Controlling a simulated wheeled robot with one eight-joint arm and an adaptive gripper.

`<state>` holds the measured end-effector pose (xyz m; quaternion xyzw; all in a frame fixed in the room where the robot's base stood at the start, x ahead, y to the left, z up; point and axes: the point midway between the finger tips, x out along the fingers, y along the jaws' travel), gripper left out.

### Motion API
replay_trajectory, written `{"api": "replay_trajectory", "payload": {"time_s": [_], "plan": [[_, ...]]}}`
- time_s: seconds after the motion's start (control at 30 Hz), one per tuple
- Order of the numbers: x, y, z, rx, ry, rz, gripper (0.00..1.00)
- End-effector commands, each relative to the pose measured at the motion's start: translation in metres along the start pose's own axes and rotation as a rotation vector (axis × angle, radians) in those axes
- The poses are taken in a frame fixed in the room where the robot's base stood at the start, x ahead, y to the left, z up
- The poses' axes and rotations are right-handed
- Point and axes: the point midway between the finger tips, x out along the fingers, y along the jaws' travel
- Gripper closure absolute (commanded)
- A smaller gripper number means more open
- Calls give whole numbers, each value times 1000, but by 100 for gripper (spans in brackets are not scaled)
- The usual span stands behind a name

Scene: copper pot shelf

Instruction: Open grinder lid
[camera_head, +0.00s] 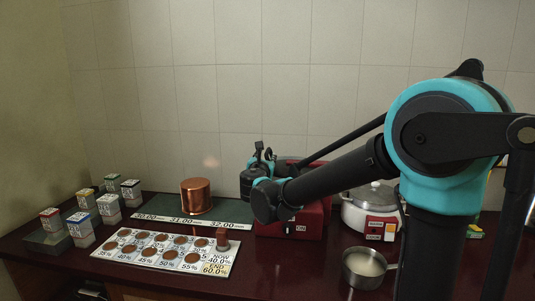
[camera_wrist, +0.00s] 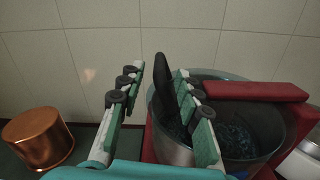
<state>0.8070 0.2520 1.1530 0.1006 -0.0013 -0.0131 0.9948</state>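The grinder's red body (camera_head: 290,222), marked ON, stands on the counter behind my arm, which hides much of it. In the wrist view its round metal drum (camera_wrist: 172,150) has a pale, glassy-looking rim and a dark, speckled inside. I cannot tell whether a clear lid covers it. A red bar (camera_wrist: 255,91) reaches over the drum from the right. A black upright piece (camera_wrist: 162,75) stands at the drum's left side. My gripper (camera_wrist: 158,84) is open, with this black piece between its fingers, nearer the right one. Contact is unclear. My gripper (camera_head: 262,158) also shows above the grinder.
A copper pot (camera_head: 196,196) stands left of the grinder. A white cooker (camera_head: 368,208) stands to its right, with a steel pan (camera_head: 363,268) in front. A card with brown discs (camera_head: 150,248) and several small boxes (camera_head: 108,206) lie left. The tiled wall (camera_head: 240,80) is behind.

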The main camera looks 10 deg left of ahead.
Motion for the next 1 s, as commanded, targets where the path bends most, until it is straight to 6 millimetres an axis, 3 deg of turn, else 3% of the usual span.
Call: {"api": "replay_trajectory", "payload": {"time_s": [0.1,0.3,0.7,1.0], "plan": [[22,0,0,0,0,-2,66],[45,0,0,0,0,-1,66],[51,0,0,0,0,1,66],[51,1,0,0,0,2,100]]}}
